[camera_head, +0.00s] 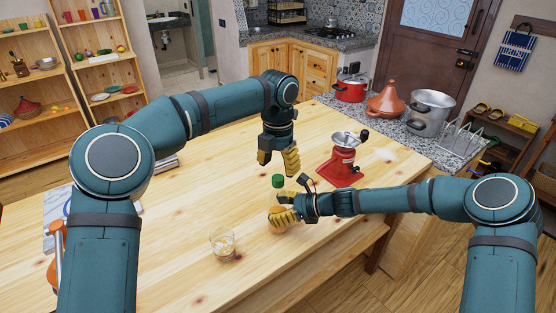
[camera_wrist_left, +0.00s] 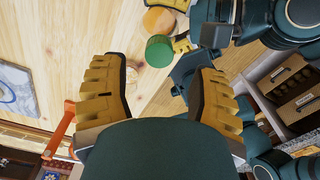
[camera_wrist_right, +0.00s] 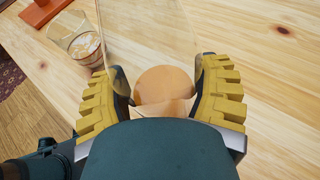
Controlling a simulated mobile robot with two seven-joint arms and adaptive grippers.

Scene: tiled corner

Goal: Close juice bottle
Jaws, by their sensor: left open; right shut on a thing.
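The juice bottle (camera_head: 279,228) is clear, with orange juice low inside, and stands upright on the wooden table. Its clear wall (camera_wrist_right: 150,40) also shows in the right wrist view. My right gripper (camera_head: 284,216) is shut around its lower part from the right. The green cap (camera_head: 278,181) lines up above the juice in the head view; whether it is seated on the mouth, I cannot tell. My left gripper (camera_head: 278,160) is open, pointing down, above the cap. In the left wrist view the cap (camera_wrist_left: 159,51) lies beyond the open fingers, not between them.
A red grinder (camera_head: 342,165) stands right of the bottle, behind my right forearm. A drinking glass (camera_head: 223,244) stands at the front left of the bottle. An orange-handled item (camera_head: 56,245) is at the left edge.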

